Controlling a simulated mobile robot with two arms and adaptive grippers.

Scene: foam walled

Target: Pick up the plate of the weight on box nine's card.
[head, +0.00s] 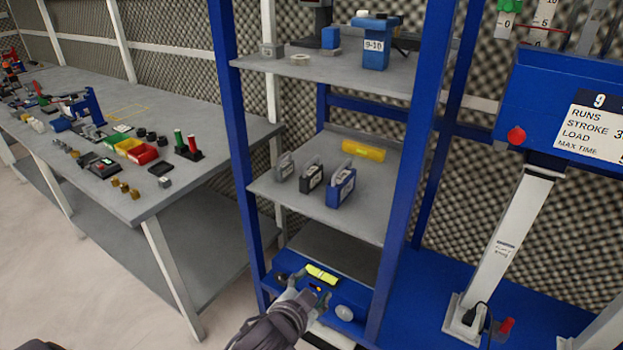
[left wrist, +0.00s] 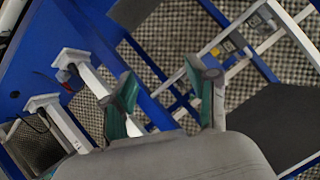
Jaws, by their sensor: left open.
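A blue box (head: 540,95) at the right bears a white card (head: 598,128) reading 9, RUNS, STROKE, LOAD and MAX TIME. The card runs off the right edge, so its load figure is out of view. Three upright plates with handles stand on the middle shelf: a small grey one (head: 285,166), a black one (head: 311,178) and a larger blue one (head: 341,188). Their labels are too small to read. My left gripper (head: 311,294) is open, below and in front of that shelf. Its two teal-padded fingers (left wrist: 163,82) have nothing between them. My right gripper is out of view.
The blue rack's front posts (head: 233,140) flank the shelf (head: 365,222). A yellow object (head: 363,150) lies behind the plates. A blue 9-10 container (head: 375,50) stands on the upper shelf. A blue unit with a yellow level (head: 321,274) is beside my gripper. A cluttered bench (head: 215,135) stands left.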

